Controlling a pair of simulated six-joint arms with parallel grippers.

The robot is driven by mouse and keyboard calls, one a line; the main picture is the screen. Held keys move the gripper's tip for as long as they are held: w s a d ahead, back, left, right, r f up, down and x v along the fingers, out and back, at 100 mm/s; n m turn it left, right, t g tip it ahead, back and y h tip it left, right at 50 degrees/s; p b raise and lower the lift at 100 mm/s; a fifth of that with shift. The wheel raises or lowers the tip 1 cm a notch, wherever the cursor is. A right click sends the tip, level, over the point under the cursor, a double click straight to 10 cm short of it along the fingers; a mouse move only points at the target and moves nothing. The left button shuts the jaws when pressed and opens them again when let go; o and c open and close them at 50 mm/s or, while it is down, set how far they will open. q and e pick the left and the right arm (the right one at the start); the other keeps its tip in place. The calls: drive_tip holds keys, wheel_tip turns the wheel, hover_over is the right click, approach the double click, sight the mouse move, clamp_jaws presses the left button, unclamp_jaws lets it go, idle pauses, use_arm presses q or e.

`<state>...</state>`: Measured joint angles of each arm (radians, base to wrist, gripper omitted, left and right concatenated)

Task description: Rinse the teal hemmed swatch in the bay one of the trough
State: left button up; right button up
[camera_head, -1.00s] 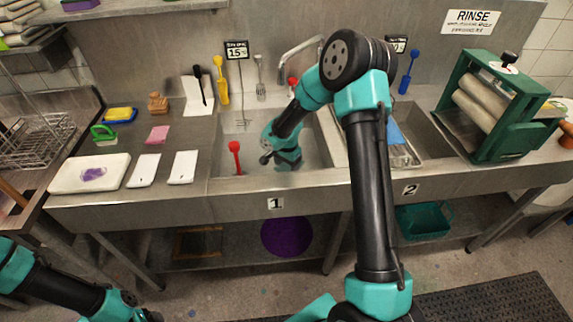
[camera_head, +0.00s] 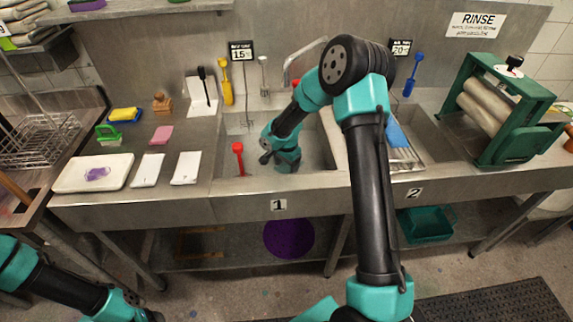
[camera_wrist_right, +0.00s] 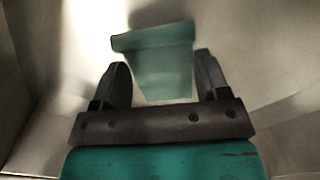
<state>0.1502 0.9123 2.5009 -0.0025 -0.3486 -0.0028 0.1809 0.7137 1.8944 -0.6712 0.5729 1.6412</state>
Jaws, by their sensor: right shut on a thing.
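The teal hemmed swatch (camera_wrist_right: 155,42) shows in the right wrist view, hanging between the fingers of my right gripper (camera_wrist_right: 160,64), with a darker band along its top. My right gripper is shut on it. In the head view my right wrist reaches down into bay one (camera_head: 232,170) of the trough, marked with a label 1 (camera_head: 279,205). The wrist hides the right fingers and the swatch there. How deep the swatch sits in the water cannot be told. My left arm shows at the lower left, but its gripper is out of the frame.
A red-handled tool (camera_head: 238,150) stands in bay one at the left. Bay two (camera_head: 437,150) is to the right, holding a tray (camera_head: 405,157) and something blue. A green wringer (camera_head: 507,110) stands at right. A white board (camera_head: 70,180) and two white cards lie left of bay one.

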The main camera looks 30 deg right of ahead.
drive_tip(key=shift+s+d, duration=0.25)
drive_tip(key=shift+s, duration=0.45)
drive_tip(key=shift+w, duration=0.1)
drive_tip(key=shift+w+a, duration=0.3)
drive_tip(key=shift+w, duration=0.4)
drive_tip(key=shift+r, duration=0.1)
wheel_tip(320, 180, up, 12)
drive_tip(key=shift+f, duration=0.2)
idle(1.1)
idle(3.1)
wheel_tip(320, 180, up, 5)
hover_over(286, 168)
idle(0.5)
